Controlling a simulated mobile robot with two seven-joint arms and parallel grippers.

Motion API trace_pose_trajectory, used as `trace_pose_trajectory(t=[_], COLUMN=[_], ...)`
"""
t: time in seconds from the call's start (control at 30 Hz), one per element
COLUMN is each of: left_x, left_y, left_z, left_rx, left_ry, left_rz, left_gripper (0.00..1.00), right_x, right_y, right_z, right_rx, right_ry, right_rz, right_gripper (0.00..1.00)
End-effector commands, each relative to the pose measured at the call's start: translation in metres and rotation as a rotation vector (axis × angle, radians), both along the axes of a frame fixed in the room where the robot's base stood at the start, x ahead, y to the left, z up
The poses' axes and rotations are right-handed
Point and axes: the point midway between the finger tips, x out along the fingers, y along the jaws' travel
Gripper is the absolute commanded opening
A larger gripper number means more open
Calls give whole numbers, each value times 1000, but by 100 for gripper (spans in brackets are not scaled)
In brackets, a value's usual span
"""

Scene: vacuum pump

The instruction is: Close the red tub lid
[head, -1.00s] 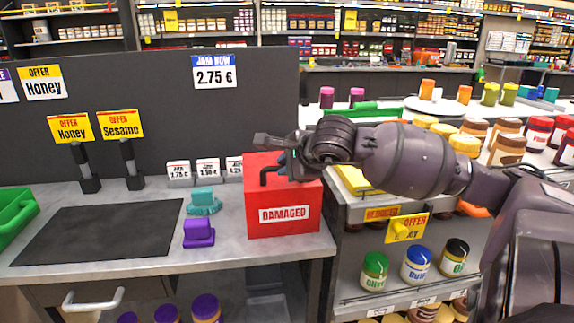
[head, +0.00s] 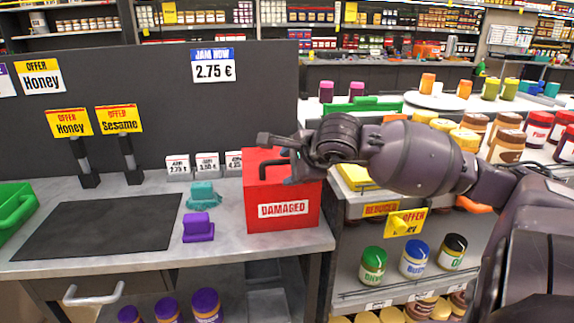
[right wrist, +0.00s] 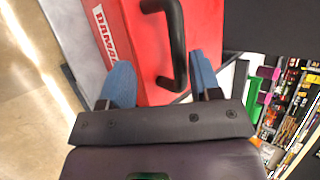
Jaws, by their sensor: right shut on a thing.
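The red tub (head: 283,218) with a "DAMAGED" label stands at the right end of the grey counter. Its red lid (head: 254,169) has a black bar handle (head: 268,156); my right gripper and wrist cover part of the top. I cannot tell whether the lid sits flush. My left gripper is not in view.
A teal holder (head: 202,195) and a purple holder (head: 198,227) stand left of the tub. A dark mat (head: 98,228) and a green crate (head: 14,209) are farther left. Small price cards (head: 207,165) stand behind. Shelves with jars (head: 415,262) are on the right.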

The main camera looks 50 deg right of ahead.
Motion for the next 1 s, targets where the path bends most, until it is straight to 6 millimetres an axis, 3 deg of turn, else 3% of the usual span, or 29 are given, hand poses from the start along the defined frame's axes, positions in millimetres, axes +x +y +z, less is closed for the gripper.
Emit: trace_pose_trajectory(t=[0.13, 0.4, 1.0], left_x=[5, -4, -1], left_y=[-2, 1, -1], left_z=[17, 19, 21], left_rx=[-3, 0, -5], left_ry=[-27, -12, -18], left_rz=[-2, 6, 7], left_gripper=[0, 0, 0], right_x=[-26, -55, -63], right_y=[7, 13, 15], right_z=[27, 54, 61], right_rx=[2, -1, -3], right_ry=[-8, -15, -16], right_rz=[6, 5, 6], right_gripper=[42, 42, 42])
